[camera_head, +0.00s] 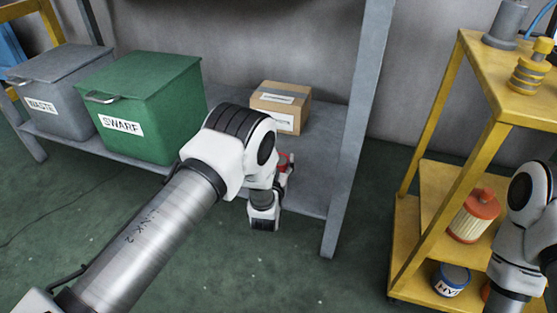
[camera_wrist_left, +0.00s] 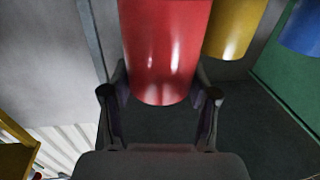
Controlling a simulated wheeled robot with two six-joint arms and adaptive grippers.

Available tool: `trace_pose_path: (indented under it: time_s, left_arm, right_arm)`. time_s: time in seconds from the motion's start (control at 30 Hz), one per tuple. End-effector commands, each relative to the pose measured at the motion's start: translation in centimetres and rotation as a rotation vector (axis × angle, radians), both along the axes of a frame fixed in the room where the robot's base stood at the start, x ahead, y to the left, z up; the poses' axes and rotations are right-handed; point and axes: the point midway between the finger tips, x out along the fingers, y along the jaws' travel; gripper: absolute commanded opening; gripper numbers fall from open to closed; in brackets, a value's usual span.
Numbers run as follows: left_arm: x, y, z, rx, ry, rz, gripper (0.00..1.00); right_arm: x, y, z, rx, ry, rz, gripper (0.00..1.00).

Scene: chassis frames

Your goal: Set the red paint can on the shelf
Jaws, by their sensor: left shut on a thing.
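My left gripper (camera_wrist_left: 160,96) is shut on the red paint can (camera_wrist_left: 165,45), which stands between its two fingers in the left wrist view. In the head view my left arm reaches over the lower board of the grey shelf (camera_head: 312,190). There only a small red patch of the can (camera_head: 284,159) shows beside my wrist; the rest is hidden. I cannot tell whether the can touches the board. In the wrist view a yellow can (camera_wrist_left: 234,28) and a blue can (camera_wrist_left: 302,28) are beside the red one. My right gripper is out of view.
A green SWARF bin (camera_head: 150,100), a grey WASTE bin (camera_head: 62,85) and a cardboard box (camera_head: 281,105) stand on the shelf. A grey post (camera_head: 352,130) rises at its front right. A yellow cart (camera_head: 425,235) at right holds a red-topped filter (camera_head: 473,216) and a blue-lidded tin (camera_head: 451,281).

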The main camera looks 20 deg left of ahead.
Motion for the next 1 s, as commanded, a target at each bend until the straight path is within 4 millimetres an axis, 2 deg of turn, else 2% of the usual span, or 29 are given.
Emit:
trace_pose_path:
  time_s: [0.43, 0.47, 0.5, 0.53, 0.87, 1.0]
  left_arm:
    - [0.0, 0.0, -1.4, 0.000, 0.002, 0.001, 0.14]
    - [-0.1, 0.0, -1.5, 0.000, 0.004, 0.001, 0.63]
    - [-0.1, 0.0, -1.5, 0.000, 0.005, 0.001, 0.77]
    - [-0.1, 0.0, -1.5, 0.000, 0.005, 0.001, 0.85]
    - [-0.2, 0.0, -1.7, 0.000, 0.010, 0.001, 0.85]
    - [-0.2, 0.0, -0.5, 0.001, 0.010, 0.000, 0.85]
  right_arm:
    - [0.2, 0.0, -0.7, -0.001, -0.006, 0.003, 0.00]
    - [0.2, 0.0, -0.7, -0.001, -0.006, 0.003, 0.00]
    - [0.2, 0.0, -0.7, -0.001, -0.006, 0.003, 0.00]
    - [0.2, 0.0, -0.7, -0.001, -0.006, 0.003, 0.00]
    - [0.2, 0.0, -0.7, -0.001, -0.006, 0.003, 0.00]
    - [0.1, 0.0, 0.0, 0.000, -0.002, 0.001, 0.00]
